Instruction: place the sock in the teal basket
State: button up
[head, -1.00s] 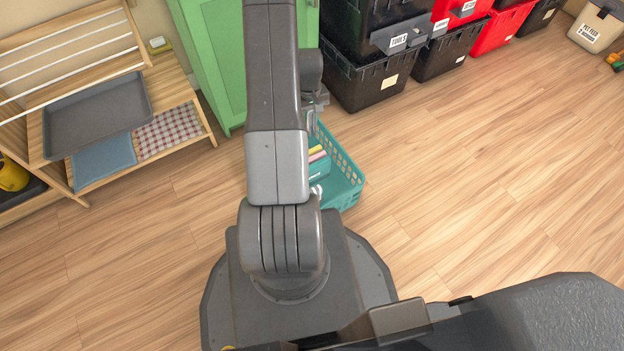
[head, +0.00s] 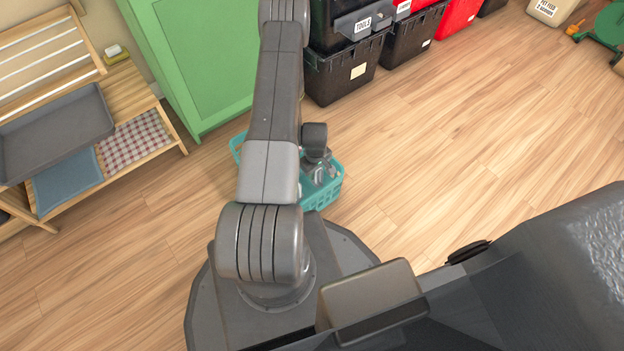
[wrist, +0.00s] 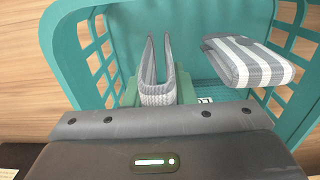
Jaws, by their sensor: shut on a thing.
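The teal basket (head: 322,199) stands on the floor beyond my base, partly hidden by my arm. It fills most of the wrist view (wrist: 68,22). My gripper (head: 321,176) is over the basket, pointing down. In the wrist view my gripper (wrist: 158,88) is shut on a grey knitted piece, which looks like the sock (wrist: 157,94). The sock is folded into a V shape, inside the basket's outline. I cannot tell whether it touches the basket floor. A grey-and-white striped folded cloth (wrist: 248,62) is to its right, in the basket, apart from the gripper.
A green cabinet (head: 195,60) stands behind the basket. Black totes (head: 340,75) are stacked at the back, with red ones further right. A wooden rack (head: 130,85) with a grey tray (head: 55,130) is at the left.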

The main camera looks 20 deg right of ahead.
aim_at(315, 178)
jog(key=shift+f+b, duration=0.6)
jog(key=shift+f, duration=1.4)
jog(key=shift+f, duration=0.2)
jog(key=o, duration=1)
jog(key=shift+c, duration=0.2)
jog(key=shift+r, duration=0.2)
notch_tip(315, 178, up, 12)
jog(key=p, duration=0.4)
